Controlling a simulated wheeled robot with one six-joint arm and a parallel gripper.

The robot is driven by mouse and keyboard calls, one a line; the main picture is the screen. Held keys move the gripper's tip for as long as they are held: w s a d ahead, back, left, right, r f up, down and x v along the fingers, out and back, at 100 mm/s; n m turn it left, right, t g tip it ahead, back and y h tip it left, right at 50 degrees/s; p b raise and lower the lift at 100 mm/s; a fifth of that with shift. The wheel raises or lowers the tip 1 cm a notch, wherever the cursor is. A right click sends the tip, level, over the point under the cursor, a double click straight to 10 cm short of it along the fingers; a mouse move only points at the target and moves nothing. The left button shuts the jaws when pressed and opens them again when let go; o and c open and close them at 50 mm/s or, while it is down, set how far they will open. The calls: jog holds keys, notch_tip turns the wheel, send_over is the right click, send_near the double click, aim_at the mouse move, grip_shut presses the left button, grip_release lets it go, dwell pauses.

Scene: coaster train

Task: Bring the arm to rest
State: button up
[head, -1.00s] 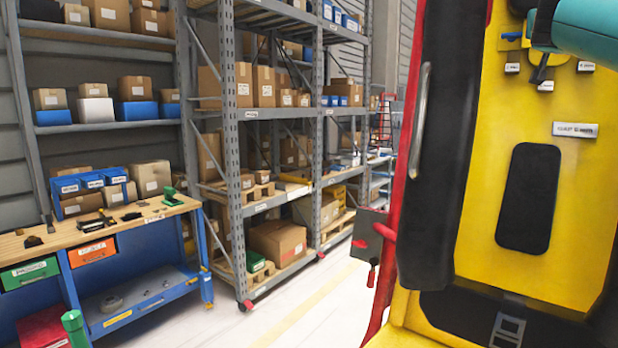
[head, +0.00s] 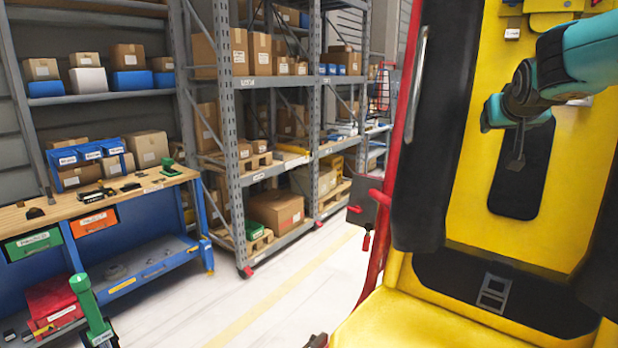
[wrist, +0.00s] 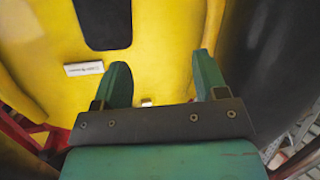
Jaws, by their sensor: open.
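My gripper (wrist: 162,75) shows in the wrist view with its two green fingers apart and nothing between them. Behind the fingers is the yellow coaster seat (wrist: 40,70) with a black pad (wrist: 104,22) and a small white label (wrist: 84,68). In the head view my teal and black arm reaches in from the right, in front of the yellow seat back (head: 470,190). The black pad (head: 521,185) there is partly hidden by the arm.
Dark padded bars (head: 430,150) flank the seat, with a red frame (head: 376,245) at its left. A workbench (head: 130,190) with drawers stands at the left. Grey racks (head: 225,150) with cardboard boxes stand behind. Pale floor (head: 285,290) is clear between the racks and the seat.

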jog(key=s+a+f+n+g+y, duration=0.1)
jog(key=s+a+f+g+y, duration=0.2)
jog(key=s+f, duration=0.6)
jog(key=s+a+f+n+g, duration=0.1)
jog(key=s+a+f+g, duration=0.25)
jog(key=s+f, duration=0.55)
jog(key=s+a+f+n+g+y, duration=0.1)
jog(key=s+a+f+g+y, duration=0.2)
jog(key=s+f, duration=0.6)
jog(key=s+a+r+n+g+y+b, duration=0.2)
jog(key=s+a+n+b, duration=0.4)
jog(key=s+a, duration=0.6)
jog(key=a+b, duration=0.1)
jog(key=a, duration=0.2)
jog(key=shift+r+n+y+b, duration=0.3)
jog(key=shift+y+b, duration=0.1)
jog(key=shift+c, duration=0.5)
